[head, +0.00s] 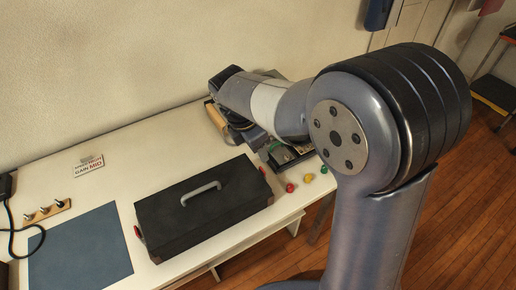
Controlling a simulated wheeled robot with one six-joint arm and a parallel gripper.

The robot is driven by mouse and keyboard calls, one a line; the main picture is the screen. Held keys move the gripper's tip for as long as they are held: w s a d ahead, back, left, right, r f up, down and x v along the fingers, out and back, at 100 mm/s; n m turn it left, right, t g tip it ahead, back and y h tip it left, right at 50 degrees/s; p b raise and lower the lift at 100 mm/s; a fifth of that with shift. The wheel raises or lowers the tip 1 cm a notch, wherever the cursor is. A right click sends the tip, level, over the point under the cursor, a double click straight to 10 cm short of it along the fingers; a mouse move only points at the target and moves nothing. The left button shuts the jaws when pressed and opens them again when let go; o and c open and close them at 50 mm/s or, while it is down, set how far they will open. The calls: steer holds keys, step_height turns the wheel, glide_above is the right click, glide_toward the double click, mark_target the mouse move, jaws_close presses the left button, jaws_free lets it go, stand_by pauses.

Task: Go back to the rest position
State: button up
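My arm reaches from the right side across to the back of the white table (130,165) in the head view. My gripper (256,137) is at the far end of it, low over the table's back right part, behind the black case. It is small and partly covered by my own arm, so I cannot see its fingers or whether it holds anything. Dark device-like items (285,155) lie close beside it; I cannot tell whether they touch.
A black case (200,213) with a grey handle stands mid-table. Small red (290,187), yellow (308,178) and green (324,169) pieces lie near the front edge. A blue-grey mat (80,250), hook rack (46,212) and sign (88,166) are left. Wooden floor (455,230) is open right.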

steer(key=shift+f, duration=0.1)
steer(key=b+x, duration=0.1)
steer(key=x, duration=1)
steer(key=shift+f, duration=0.1)
steer(key=shift+w+d, duration=0.1)
steer(key=shift+w, duration=0.05)
steer(key=shift+d+g+y, duration=0.2)
steer(key=shift+g+y, duration=0.2)
steer(key=shift+y, duration=0.1)
steer(key=shift+w, duration=0.1)
steer(key=shift+a, duration=0.1)
